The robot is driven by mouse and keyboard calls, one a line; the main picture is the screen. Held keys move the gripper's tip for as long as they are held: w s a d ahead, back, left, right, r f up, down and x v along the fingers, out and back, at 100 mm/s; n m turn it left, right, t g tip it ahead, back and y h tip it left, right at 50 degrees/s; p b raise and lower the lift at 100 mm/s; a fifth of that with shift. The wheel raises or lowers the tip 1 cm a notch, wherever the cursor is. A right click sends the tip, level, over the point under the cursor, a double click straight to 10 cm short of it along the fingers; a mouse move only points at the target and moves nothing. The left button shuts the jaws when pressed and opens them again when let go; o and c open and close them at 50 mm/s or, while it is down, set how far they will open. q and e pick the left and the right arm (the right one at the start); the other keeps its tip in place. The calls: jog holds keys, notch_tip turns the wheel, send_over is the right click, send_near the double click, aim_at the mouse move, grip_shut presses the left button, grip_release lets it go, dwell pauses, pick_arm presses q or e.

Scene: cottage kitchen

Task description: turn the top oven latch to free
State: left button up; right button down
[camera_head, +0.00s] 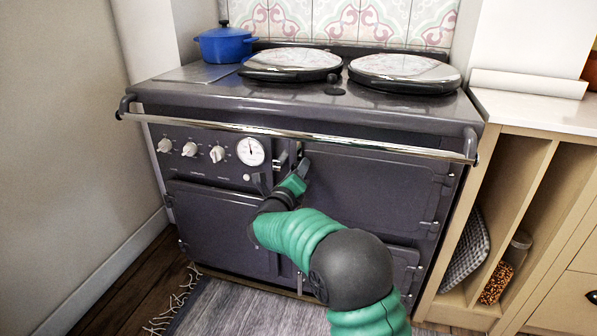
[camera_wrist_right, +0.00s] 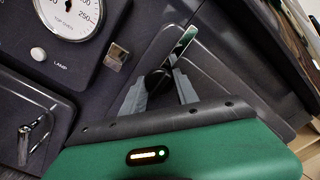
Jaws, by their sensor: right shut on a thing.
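My right gripper (camera_head: 298,168) reaches up to the upper oven door's left edge in the head view. In the right wrist view my right gripper (camera_wrist_right: 158,90) has its grey fingers closed around the dark round end of the top oven latch (camera_wrist_right: 178,50). The latch's shiny lever sticks out past the fingers, tilted up to the right in that view. In the head view the latch is mostly hidden by my gripper. The top oven door (camera_head: 375,190) looks shut. My left gripper is in neither view.
A chrome rail (camera_head: 300,134) runs across the range just above the latch. A thermometer dial (camera_head: 251,152) and several knobs lie left of it. A lower latch (camera_wrist_right: 24,140) shows in the wrist view. A blue pot (camera_head: 225,44) stands on top.

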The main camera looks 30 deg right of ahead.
jog(key=c, duration=1.3)
grip_release()
jog(key=shift+w+a, duration=0.15)
jog(key=shift+a, duration=0.1)
jog(key=o, duration=0.4)
jog(key=shift+w+f, duration=0.1)
jog(key=shift+c, duration=0.2)
jog(key=shift+d, duration=0.1)
jog(key=shift+s+a, duration=0.2)
jog(key=shift+s, duration=0.1)
jog(key=p+v, duration=0.5)
jog(key=v, duration=1.1)
jog(key=shift+s, duration=0.15)
jog(key=shift+a, duration=0.15)
